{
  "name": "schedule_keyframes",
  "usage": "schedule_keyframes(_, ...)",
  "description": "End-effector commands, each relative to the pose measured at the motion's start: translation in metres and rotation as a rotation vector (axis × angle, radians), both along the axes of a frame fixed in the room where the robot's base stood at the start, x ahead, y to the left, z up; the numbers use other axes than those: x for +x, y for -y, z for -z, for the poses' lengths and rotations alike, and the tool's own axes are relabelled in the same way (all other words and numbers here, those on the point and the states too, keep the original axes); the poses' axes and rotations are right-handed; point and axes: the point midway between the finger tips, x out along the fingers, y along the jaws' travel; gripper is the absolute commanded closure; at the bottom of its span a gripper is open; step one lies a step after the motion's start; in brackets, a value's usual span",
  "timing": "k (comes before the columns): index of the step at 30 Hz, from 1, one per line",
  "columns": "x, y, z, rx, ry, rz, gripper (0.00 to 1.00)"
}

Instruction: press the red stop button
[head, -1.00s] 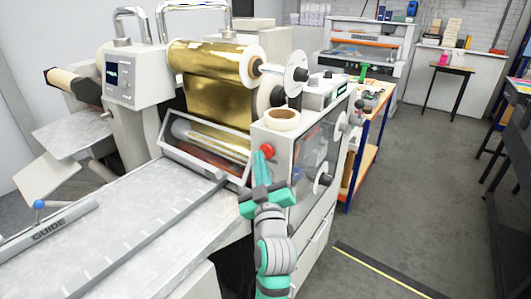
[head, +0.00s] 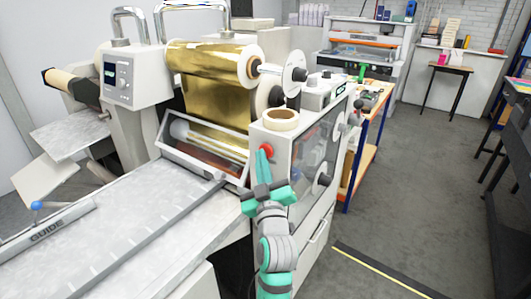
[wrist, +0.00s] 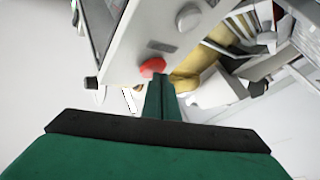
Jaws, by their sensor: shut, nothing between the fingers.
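The red stop button (head: 266,151) is a round red knob on the front face of the white machine housing, below the tape roll. It also shows in the wrist view (wrist: 152,66), just past my fingertips. My gripper (head: 263,156) is shut and empty, its green fingers together and pointing up at the button. In the wrist view the fingertips (wrist: 161,80) overlap the button's lower right edge. I cannot tell whether they touch it. The tips hide a small part of the button.
A gold foil roll (head: 208,85) sits on the machine left of the button. A roll of tape (head: 281,119) lies on top of the housing. The metal feed table (head: 120,225) with its guide bar is at left. Open floor (head: 420,215) lies to the right.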

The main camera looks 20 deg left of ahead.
Motion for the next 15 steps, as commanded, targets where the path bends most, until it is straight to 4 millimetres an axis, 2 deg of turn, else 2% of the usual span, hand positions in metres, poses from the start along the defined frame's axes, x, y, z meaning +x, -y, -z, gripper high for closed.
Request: schedule_keyframes(15, -0.0075, -0.0063, 0.0010, -0.001, -0.002, -0.004, 1.00)
